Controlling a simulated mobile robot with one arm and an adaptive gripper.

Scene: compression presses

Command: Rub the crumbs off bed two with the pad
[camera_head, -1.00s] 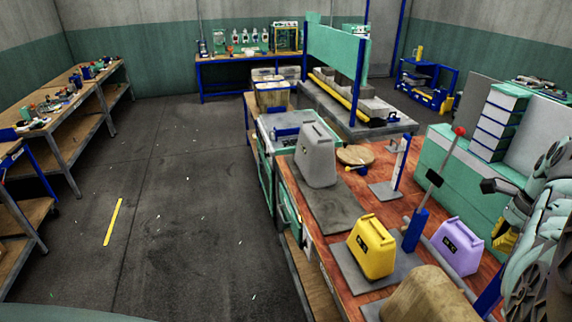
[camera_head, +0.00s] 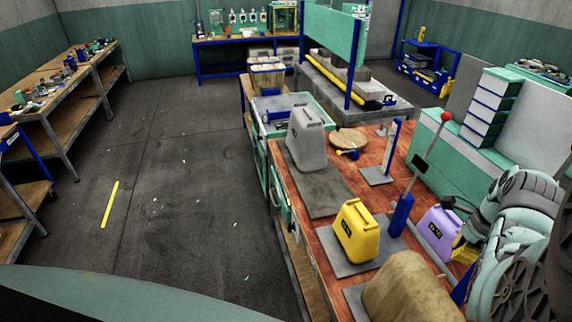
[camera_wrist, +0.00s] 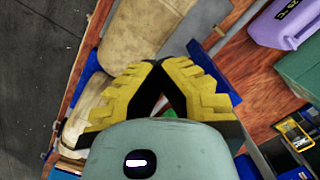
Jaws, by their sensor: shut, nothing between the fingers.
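My gripper (camera_head: 465,250) is in front of the purple weight at the right of the bench in the head view. In the wrist view its yellow and black fingers (camera_wrist: 159,68) meet at the tips, shut and empty. Grey plates that look like press beds lie on the red-brown bench: one (camera_head: 322,205) under a grey canister-shaped weight (camera_head: 307,140), one (camera_head: 350,265) under a yellow weight (camera_head: 356,232). A tan block (camera_head: 412,292) covers most of a third plate (camera_head: 355,298); tan shapes (camera_wrist: 135,32) also show in the wrist view. I cannot tell which bed is two. I cannot make out crumbs or a pad.
A blue post (camera_head: 401,214) with a red-knobbed lever rises near the yellow weight. The purple weight (camera_head: 440,230) stands by my gripper, a round wooden board (camera_head: 347,138) farther back. A green cabinet (camera_head: 455,160) bounds the right. The floor (camera_head: 180,200) at left is open.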

